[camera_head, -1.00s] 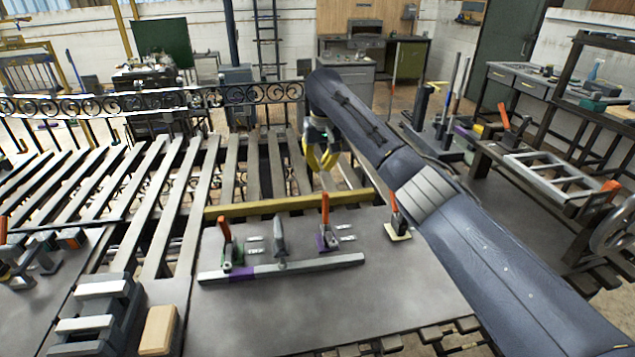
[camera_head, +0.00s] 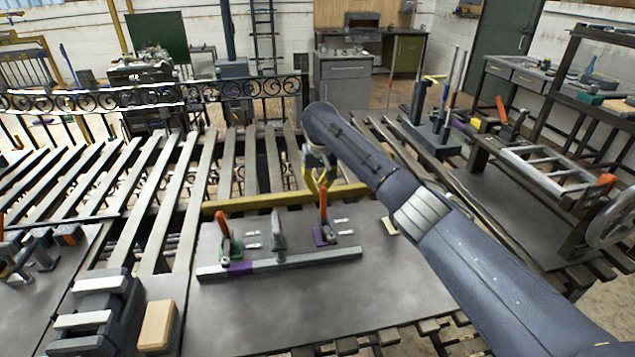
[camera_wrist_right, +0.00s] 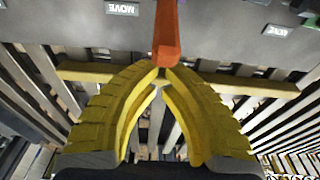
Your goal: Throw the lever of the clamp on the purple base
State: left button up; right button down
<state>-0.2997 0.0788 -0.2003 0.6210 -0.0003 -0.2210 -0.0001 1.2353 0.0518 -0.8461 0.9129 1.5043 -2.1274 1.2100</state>
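The clamp on the purple base (camera_head: 325,236) stands on the grey plate behind a long bar, with its orange lever (camera_head: 323,204) upright. My right gripper (camera_head: 319,186) reaches in from the right and is just behind the lever's top. In the right wrist view its yellow fingers (camera_wrist_right: 163,74) meet at the tips, with nothing visibly held between them. The orange lever (camera_wrist_right: 167,35) shows right at the fingertips; I cannot tell whether they touch. My left gripper is not in view.
A clamp with an orange lever on a green base (camera_head: 224,240) stands to the left, with a grey upright post (camera_head: 279,233) between. A pale base (camera_head: 389,226) at right is mostly hidden by my arm. A yellow bar (camera_head: 260,202) runs behind. The plate's front is clear.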

aim_at(323, 203)
jog(key=shift+s+d+r, duration=0.1)
jog(key=shift+s+r, duration=0.05)
jog(key=shift+s, duration=0.4)
jog(key=shift+s+d+r, duration=0.1)
jog(key=shift+s, duration=0.4)
jog(key=shift+a, duration=0.1)
